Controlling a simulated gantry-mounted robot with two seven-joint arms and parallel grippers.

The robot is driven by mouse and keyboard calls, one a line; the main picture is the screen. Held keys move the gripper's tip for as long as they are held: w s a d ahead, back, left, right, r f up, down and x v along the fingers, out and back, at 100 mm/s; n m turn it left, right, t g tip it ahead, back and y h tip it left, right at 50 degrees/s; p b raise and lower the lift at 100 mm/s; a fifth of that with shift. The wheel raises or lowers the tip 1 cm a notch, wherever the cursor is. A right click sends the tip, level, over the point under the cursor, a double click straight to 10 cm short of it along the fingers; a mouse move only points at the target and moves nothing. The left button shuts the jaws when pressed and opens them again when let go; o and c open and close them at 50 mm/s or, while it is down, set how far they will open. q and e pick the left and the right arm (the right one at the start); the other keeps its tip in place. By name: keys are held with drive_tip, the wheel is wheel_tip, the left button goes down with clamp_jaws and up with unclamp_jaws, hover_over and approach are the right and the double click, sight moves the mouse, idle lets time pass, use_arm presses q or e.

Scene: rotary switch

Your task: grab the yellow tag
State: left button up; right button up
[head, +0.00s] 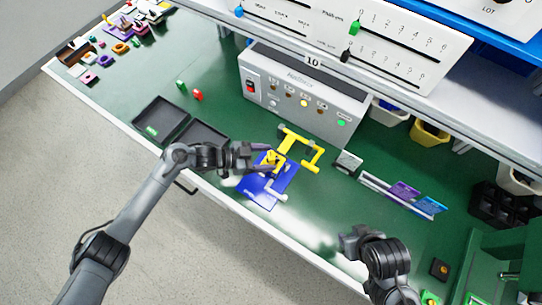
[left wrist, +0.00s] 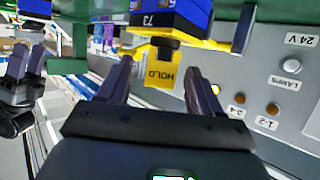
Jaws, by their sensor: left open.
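The yellow tag (left wrist: 160,76), marked HOLD, hangs from a blue switch body marked 73 (left wrist: 172,18) in the left wrist view. In the head view the tag (head: 272,158) is small and partly hidden by my fingers. My left gripper (head: 262,159) is open, with one finger on each side of the tag; in the left wrist view a gap shows between the tag and both fingers (left wrist: 158,85). I cannot tell how deep the tag sits between them. My right gripper (head: 355,238) is away at the lower right; its two fingers look apart in the left wrist view (left wrist: 27,62).
A yellow frame (head: 304,147) and a blue plate (head: 258,190) are close around the tag. A grey control box (head: 300,98) stands behind. Black trays (head: 160,118) lie to the left. A rail with purple and blue cards (head: 405,192) lies to the right.

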use_arm(q)
drive_tip(key=shift+x, duration=1.15)
drive_tip(key=shift+c, duration=0.3)
drive_tip(key=c, duration=1)
drive_tip(key=shift+r, duration=0.1)
